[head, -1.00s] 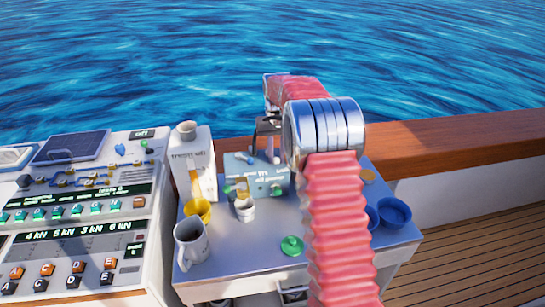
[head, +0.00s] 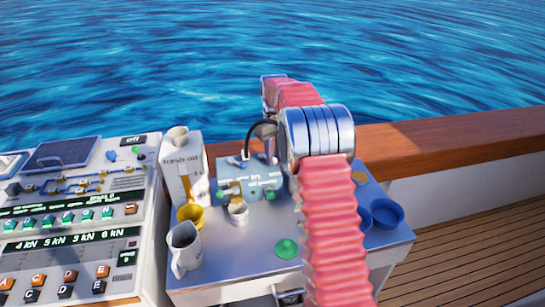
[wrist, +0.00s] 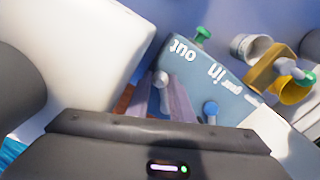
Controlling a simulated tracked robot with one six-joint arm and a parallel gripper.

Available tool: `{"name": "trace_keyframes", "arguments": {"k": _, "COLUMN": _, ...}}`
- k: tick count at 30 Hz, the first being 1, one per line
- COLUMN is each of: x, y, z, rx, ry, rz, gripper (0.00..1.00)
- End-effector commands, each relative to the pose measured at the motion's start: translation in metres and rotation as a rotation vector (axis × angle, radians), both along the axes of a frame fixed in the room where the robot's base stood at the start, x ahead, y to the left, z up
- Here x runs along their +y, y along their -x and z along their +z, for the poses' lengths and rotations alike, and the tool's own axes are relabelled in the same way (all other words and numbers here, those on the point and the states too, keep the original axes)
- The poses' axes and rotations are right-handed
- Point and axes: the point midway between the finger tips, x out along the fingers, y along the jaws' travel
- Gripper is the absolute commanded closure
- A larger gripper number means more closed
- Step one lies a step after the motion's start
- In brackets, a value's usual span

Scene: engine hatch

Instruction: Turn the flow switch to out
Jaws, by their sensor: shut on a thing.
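The blue-grey box (head: 228,184) stands on the metal table, lettered "in" in the head view. In the wrist view, the box face (wrist: 225,85) reads "out" and "in". My gripper (wrist: 165,100) is shut at the edge of the box beside "out". A small grey ball-ended piece (wrist: 160,78), which looks like the flow switch, is at its fingertips; the fingers hide the rest, so its setting cannot be told. A blue knob (wrist: 210,108) stands clear of the fingers on the "in" side. In the head view, my gripper (head: 266,148) is partly hidden by my arm.
A white carton (head: 182,160) with a cup on top, a yellow cup (head: 190,215), a white cup (head: 238,214) and a mug (head: 184,250) stand left. A green lid (head: 287,249) lies in front. Blue bowls (head: 386,212) are right. A control console (head: 75,230) borders the table.

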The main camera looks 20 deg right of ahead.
Motion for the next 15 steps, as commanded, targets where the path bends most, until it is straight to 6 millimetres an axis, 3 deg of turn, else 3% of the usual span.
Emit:
{"name": "trace_keyframes", "arguments": {"k": 5, "x": -0.0022, "y": -0.0009, "z": 0.0012, "rx": -0.005, "ry": 0.004, "rz": -0.002, "gripper": 1.0}}
{"name": "trace_keyframes", "arguments": {"k": 6, "x": -0.0022, "y": -0.001, "z": 0.0012, "rx": -0.005, "ry": 0.004, "rz": -0.002, "gripper": 0.77}}
{"name": "trace_keyframes", "arguments": {"k": 12, "x": -0.0015, "y": -0.0006, "z": 0.0008, "rx": -0.004, "ry": 0.002, "rz": -0.002, "gripper": 0.63}}
{"name": "trace_keyframes", "arguments": {"k": 15, "x": -0.0015, "y": -0.0004, "z": 0.0005, "rx": -0.003, "ry": 0.003, "rz": -0.002, "gripper": 0.61}}
